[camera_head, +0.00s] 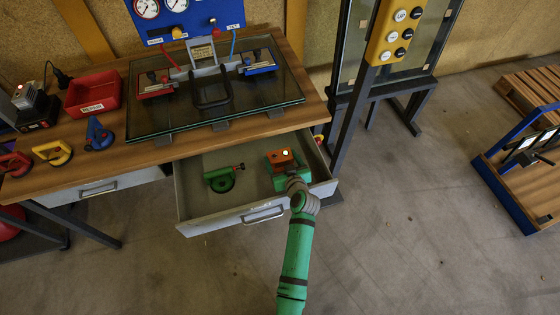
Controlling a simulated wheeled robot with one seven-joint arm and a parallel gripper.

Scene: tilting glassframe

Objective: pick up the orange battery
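The orange battery (282,157) is a small orange-red block with a light on top, in the right part of the open drawer (190,205). A green part (279,181) shows just below it; I cannot tell if it is a tool or a holder. My green arm reaches up from the bottom of the view, and my gripper (294,179) is at the battery's near right side. Its fingers are too small and hidden to show whether they are open or touching the battery.
A green tool (223,178) lies in the drawer's left part. Above is the wooden bench (155,152) with a glass pane (140,120), red bin (94,93) and blue suction cup (98,135). A dark upright post (350,95) stands right of the drawer.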

